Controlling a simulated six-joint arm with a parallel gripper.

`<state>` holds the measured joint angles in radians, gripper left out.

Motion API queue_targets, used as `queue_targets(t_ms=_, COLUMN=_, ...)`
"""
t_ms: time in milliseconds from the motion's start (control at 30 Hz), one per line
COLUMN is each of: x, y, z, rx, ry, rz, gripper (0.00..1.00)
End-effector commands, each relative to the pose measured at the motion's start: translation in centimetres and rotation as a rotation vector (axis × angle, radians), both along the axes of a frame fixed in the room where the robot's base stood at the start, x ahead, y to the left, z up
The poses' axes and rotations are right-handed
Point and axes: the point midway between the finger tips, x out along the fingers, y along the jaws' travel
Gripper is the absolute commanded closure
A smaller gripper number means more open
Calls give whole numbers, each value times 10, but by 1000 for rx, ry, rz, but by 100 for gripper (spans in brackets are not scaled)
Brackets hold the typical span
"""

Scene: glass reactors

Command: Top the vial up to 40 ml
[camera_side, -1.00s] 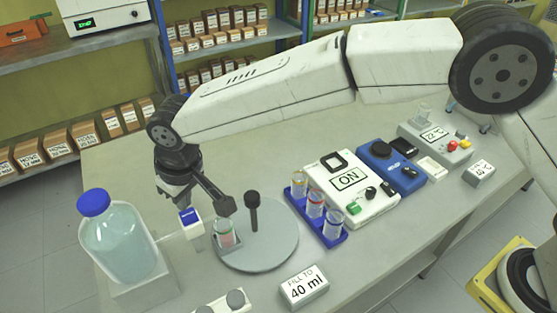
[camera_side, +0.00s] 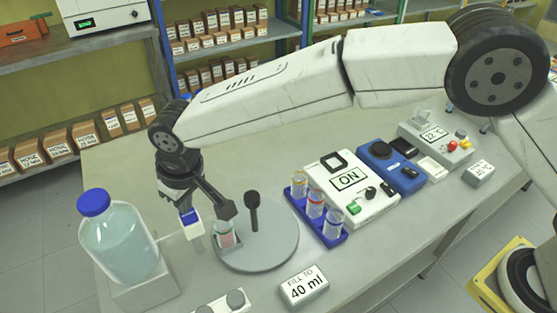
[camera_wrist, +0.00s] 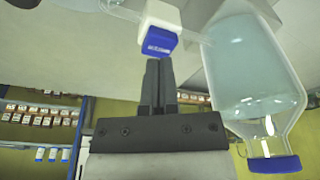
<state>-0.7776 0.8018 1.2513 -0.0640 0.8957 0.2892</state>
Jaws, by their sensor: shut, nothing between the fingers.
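The vial (camera_side: 225,240) is a small clear vessel with a reddish band and stands on the grey round plate (camera_side: 272,250), beside the dispenser head. The dispenser head (camera_side: 194,231) is white with a blue button and is joined by a thin tube to a large bottle (camera_side: 120,245) of pale blue liquid with a blue cap. My gripper (camera_side: 186,208) is shut and empty, its fingertips just above the blue button. In the wrist view the fingers (camera_wrist: 158,65) are together, right at the blue button (camera_wrist: 160,41); contact is unclear. The vial's liquid level is too small to read.
A sign (camera_side: 303,287) reads "FILL TO 40 ml". A dark post (camera_side: 252,212) stands on the round plate. A blue rack (camera_side: 330,238) with several vials, a white "ON" device (camera_side: 350,190) and a blue device (camera_side: 388,165) stand to the right.

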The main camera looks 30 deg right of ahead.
Motion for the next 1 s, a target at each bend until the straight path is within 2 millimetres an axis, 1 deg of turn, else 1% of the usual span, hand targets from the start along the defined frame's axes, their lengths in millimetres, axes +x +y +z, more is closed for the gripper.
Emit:
queue_targets(t_ms=600, x=0, y=0, z=-17, rx=-1, ry=1, rz=0, gripper=100)
queue_targets(t_ms=1000, x=0, y=0, z=-18, rx=-1, ry=2, rz=0, gripper=100)
